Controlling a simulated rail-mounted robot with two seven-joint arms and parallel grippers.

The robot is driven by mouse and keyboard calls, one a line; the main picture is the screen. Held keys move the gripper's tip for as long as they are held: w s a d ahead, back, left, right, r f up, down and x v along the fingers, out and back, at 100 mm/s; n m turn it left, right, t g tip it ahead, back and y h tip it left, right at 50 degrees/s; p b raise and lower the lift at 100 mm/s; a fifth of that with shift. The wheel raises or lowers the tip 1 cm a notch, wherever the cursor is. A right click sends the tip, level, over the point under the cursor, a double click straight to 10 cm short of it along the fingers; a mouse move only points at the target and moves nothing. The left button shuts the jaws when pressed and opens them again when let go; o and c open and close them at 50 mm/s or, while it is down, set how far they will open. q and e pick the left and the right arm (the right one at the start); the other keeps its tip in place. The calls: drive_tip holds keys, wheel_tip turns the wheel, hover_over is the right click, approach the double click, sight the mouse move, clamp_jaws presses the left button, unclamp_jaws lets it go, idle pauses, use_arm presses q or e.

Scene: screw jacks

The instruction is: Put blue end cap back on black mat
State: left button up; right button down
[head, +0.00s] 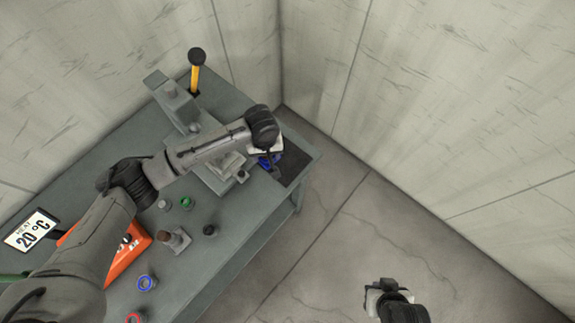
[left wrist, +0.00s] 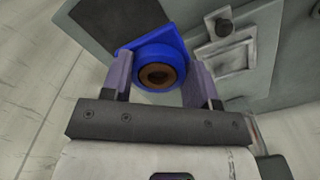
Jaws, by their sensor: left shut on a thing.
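The blue end cap (left wrist: 158,52) has a round ring on an angular blue plate, with a brown centre. My left gripper (left wrist: 160,78) is shut on it, one finger on each side. In the head view the blue end cap (head: 264,162) shows partly under my left gripper (head: 266,152), over the left part of the black mat (head: 292,164). The black mat (left wrist: 112,18) also shows behind the cap in the left wrist view. I cannot tell whether the cap touches the mat. My right gripper (head: 387,290) is off the table above the floor, its fingers unclear.
The grey table (head: 236,232) ends just right of the mat. A grey vise-like machine (head: 182,104) and a yellow-handled hammer (head: 196,70) stand behind.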

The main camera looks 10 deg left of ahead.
use_arm(q)
drive_tip(key=w+d+m+b, duration=0.1)
drive_tip(key=d+b, duration=0.8)
drive_tip(key=d, duration=1.1)
drive_tip(key=n, duration=0.1)
hover_over(288, 165)
wheel_tip(288, 165, down, 8)
drive_tip(key=shift+d+f+b, duration=0.1)
drive_tip(key=shift+f+b, duration=0.15)
drive_tip(key=shift+b, duration=0.2)
drive_tip(key=shift+f+b, duration=0.3)
drive_tip(key=shift+f, duration=1.7)
drive_tip(key=shift+f, duration=0.1)
drive_tip(key=o, duration=1.1)
drive_tip(key=shift+f, duration=0.1)
